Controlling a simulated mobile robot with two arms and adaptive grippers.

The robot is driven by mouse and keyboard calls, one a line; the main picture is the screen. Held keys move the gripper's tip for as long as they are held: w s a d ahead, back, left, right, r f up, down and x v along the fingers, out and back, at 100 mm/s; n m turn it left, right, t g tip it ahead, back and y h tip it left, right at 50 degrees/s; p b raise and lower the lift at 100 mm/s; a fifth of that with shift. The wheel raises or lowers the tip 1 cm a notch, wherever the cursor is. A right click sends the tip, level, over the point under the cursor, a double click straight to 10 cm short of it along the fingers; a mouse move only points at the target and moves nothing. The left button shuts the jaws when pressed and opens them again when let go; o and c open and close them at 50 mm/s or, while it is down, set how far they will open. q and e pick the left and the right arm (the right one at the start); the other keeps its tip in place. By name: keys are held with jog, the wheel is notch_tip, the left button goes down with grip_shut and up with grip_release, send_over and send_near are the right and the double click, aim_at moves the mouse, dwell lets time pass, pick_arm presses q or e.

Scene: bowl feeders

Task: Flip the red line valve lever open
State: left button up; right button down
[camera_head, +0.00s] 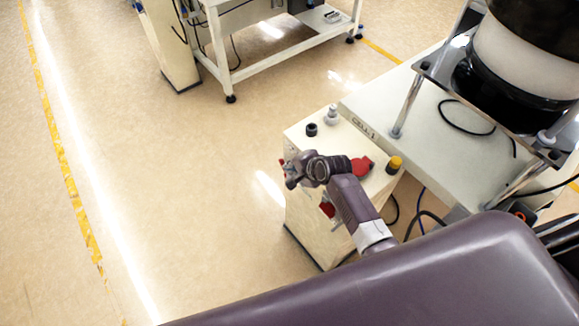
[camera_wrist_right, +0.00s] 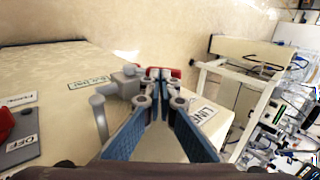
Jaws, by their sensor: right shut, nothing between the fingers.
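My right gripper (camera_head: 291,172) is over the left edge of the cream cabinet (camera_head: 303,209), with its fingers shut and empty. In the right wrist view the blue-padded fingers (camera_wrist_right: 159,82) come together in front of a red part (camera_wrist_right: 175,73), which looks like the red line valve lever. The fingers hide most of it, so I cannot tell its angle or whether they touch it. In the head view a bit of red (camera_head: 282,163) shows beside the gripper. My left gripper is not in view.
A grey valve with a grey lever (camera_wrist_right: 99,116) stands left of the fingers. A red switch (camera_head: 362,167), a yellow-topped knob (camera_head: 394,164), a black knob (camera_head: 312,129) and a grey fitting (camera_head: 332,114) are on the cabinet top. The floor to the left is clear.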

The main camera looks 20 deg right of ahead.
jog(key=shift+w+a+r+p, duration=0.1)
jog(key=shift+w+r+p, duration=0.1)
jog(key=shift+p, duration=0.15)
jog(key=shift+f+g, duration=0.15)
jog(key=shift+g, duration=0.25)
